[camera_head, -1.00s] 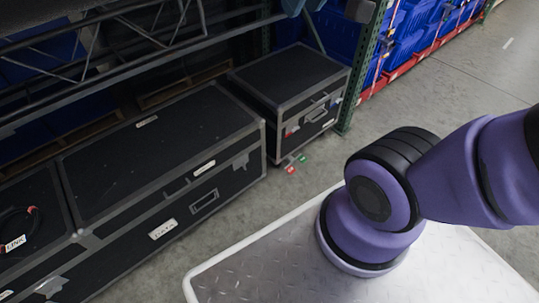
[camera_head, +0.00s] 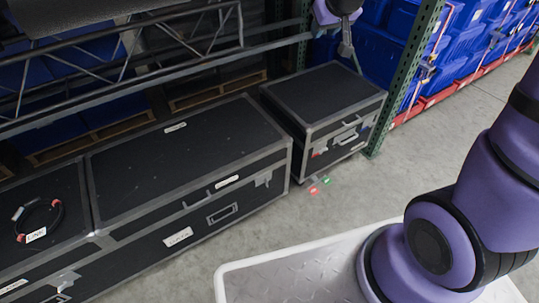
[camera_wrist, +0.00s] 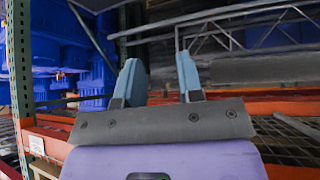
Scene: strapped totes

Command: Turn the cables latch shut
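Black cases with grey metal edges stand on the floor at the left. The long middle case (camera_head: 190,150) bears a white label (camera_head: 178,237) on its front, too small to read surely, and a grey latch (camera_head: 263,180) near its right front corner. Another latch (camera_head: 65,279) shows on the left case (camera_head: 40,190). I cannot tell which latch is the cables one, nor how each is turned. My gripper (camera_wrist: 158,85) is open and empty in the wrist view, its two blue-grey fingers apart. In the head view it is at the top, above the smaller right case (camera_head: 325,95).
A metal truss (camera_head: 130,60) hangs over the back of the cases. A green rack post (camera_head: 405,80) stands right of the small case. A coiled cable (camera_head: 40,220) lies on the left case.

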